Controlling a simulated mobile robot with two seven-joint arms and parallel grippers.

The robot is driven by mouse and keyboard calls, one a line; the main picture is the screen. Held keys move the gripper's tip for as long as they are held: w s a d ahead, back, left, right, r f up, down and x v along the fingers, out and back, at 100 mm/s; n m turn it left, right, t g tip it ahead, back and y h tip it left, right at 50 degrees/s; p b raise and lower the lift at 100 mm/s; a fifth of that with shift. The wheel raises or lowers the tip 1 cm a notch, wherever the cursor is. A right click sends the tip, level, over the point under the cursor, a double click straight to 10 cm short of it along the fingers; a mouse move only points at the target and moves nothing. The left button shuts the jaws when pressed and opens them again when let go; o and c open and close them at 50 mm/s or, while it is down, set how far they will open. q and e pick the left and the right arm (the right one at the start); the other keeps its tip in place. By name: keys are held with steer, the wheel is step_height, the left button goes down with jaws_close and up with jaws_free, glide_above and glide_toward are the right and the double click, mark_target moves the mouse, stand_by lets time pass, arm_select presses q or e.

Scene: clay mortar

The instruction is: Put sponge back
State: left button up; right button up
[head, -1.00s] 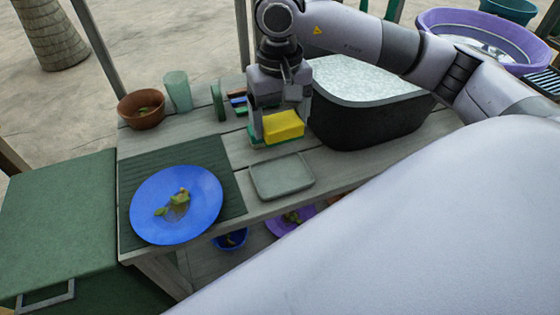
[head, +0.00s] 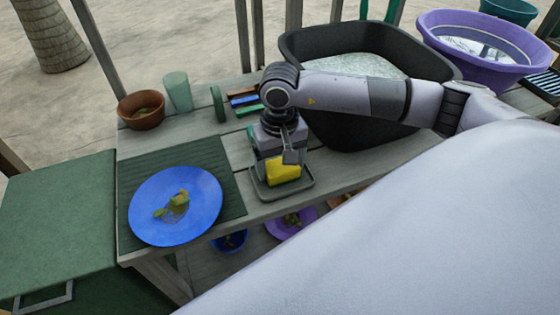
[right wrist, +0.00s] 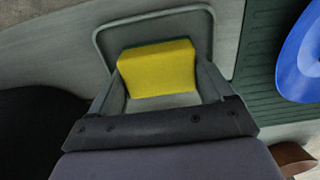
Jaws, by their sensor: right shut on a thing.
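The yellow sponge (head: 284,171) with a green side is between the fingers of my right gripper (head: 283,174), which is shut on it. In the right wrist view the sponge (right wrist: 158,68) sits between both fingers (right wrist: 160,85). The sponge is over the grey-green rectangular tray (head: 306,186), inside its rim outline. I cannot tell whether the sponge's underside touches the tray. The tray's rim also shows in the right wrist view (right wrist: 98,42). My left gripper is out of view.
A blue plate (head: 150,217) with food scraps lies on a dark green mat (head: 135,167) to the left. A black basin (head: 345,140) with water stands to the right. A brown bowl (head: 140,113), a green cup (head: 178,92) and several small coloured items (head: 243,101) stand behind.

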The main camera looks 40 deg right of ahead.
mark_target(280, 163)
steer(key=shift+f, duration=0.1)
steer(key=shift+f+b, duration=0.15)
steer(key=shift+b, duration=0.15)
steer(key=o, duration=0.8)
step_height(280, 163, up, 13)
steer(key=p, duration=0.1)
steer(key=shift+f, duration=0.2)
steer(key=shift+s, duration=0.1)
